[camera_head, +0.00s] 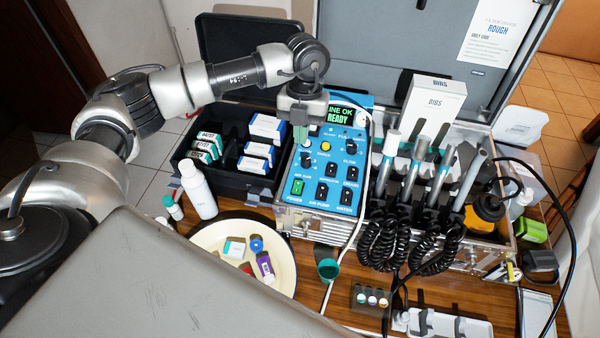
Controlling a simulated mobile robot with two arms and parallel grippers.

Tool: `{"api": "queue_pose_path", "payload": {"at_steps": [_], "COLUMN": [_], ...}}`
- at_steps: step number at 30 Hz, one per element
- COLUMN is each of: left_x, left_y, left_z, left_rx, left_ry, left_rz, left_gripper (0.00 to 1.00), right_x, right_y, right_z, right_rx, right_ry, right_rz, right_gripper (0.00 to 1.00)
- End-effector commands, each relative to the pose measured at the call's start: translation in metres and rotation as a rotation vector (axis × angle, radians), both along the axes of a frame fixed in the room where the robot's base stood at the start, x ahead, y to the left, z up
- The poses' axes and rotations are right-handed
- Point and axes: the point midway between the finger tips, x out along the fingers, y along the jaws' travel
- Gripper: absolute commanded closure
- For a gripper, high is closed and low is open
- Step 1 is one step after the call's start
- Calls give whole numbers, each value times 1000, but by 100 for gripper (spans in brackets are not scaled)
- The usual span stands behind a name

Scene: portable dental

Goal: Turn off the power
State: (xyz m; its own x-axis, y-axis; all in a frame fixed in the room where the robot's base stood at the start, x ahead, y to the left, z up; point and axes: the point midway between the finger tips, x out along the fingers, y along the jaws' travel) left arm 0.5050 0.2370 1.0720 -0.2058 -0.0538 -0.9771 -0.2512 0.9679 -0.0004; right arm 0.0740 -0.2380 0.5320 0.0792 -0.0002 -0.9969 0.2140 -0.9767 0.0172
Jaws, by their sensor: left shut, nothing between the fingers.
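The blue control panel (323,205) of the dental unit stands in the middle of the view. Its green power switch (297,187) is at the lower left, above the label POWER. A green-lettered display (346,114) at the top reads LINE OK READY, its left end partly covered. My left gripper (300,138) points down over the upper left of the panel, above the power switch in the picture. It is shut and holds nothing. I cannot tell whether its tips touch the panel. My right gripper is not in view.
Handpieces (412,165) with coiled black hoses stand right of the panel. A black case (219,172) with small boxes and a white bottle (198,190) are left. A cream bowl (205,237) and a teal cup (328,269) are in front.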

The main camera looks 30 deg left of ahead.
Motion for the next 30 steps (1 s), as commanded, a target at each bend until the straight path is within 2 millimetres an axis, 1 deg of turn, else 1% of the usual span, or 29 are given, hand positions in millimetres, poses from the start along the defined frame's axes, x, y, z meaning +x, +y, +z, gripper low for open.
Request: {"api": "queue_pose_path", "payload": {"at_steps": [2,5,15,18,21,24,30], "left_x": [-2,-6,-21,-18,-16,-14,-13], "left_y": [0,-1,-6,-5,-4,-4,-3], "left_z": [-7,-21,-92,-108,-121,-128,-134], "left_rx": [1,2,1,1,1,1,1], "left_ry": [2,7,5,4,3,1,0], "left_rz": [1,0,0,2,2,0,-1], "left_gripper": [100,100,100,100,100,100,100], "right_x": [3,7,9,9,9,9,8], "right_y": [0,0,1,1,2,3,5], "right_z": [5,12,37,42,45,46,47], "right_rx": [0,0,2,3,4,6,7], "right_ry": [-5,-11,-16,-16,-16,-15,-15], "right_rz": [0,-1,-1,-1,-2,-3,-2], "right_gripper": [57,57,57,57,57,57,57]}}
